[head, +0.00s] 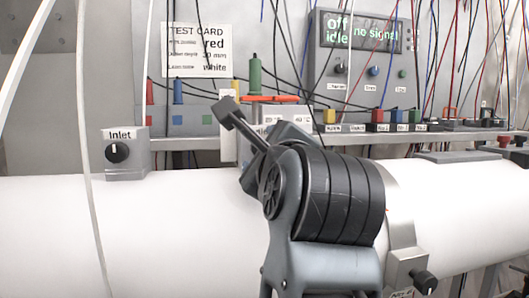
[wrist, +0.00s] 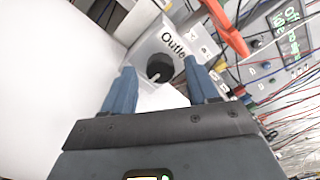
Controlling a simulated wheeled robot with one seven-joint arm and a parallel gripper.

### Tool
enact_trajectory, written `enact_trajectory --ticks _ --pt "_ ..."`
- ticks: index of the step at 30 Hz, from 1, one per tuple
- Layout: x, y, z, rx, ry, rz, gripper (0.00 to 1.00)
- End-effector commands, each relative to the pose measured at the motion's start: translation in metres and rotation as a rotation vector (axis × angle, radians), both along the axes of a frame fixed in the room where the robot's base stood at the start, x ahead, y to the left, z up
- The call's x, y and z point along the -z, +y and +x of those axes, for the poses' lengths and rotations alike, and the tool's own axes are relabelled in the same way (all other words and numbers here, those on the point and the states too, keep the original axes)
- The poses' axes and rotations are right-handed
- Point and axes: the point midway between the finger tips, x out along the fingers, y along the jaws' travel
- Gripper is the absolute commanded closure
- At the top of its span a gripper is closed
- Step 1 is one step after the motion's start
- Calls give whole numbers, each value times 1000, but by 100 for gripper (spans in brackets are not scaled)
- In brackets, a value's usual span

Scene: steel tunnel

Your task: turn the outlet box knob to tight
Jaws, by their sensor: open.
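The outlet box (wrist: 185,42) is a light grey box labelled "Outlet" in the wrist view, with a round black knob (wrist: 160,68) on its face. A small pale mark shows on the knob, but its setting is too small to tell. My gripper (wrist: 159,67) is open, its two blue-grey fingers pointing toward the box, with the knob between their tips in the picture. Whether the fingers reach the knob in depth is unclear. In the head view, my arm hides most of the outlet box area.
A similar inlet box (head: 126,165) with a black knob stands on the large white pipe (head: 60,225) at left. An orange-red handle (wrist: 228,28) is close to the right finger. Behind are a shelf with coloured plugs, hanging wires and a display panel (head: 350,30) reading "no signal".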

Motion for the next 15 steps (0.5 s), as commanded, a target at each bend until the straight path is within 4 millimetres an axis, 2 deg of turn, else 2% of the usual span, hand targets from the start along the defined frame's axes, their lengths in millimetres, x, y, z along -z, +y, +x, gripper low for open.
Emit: enact_trajectory --ticks 7,15 --pt "-1 -1 -6 -1 -3 1 41" --pt "0 -13 -46 -1 -2 1 41"
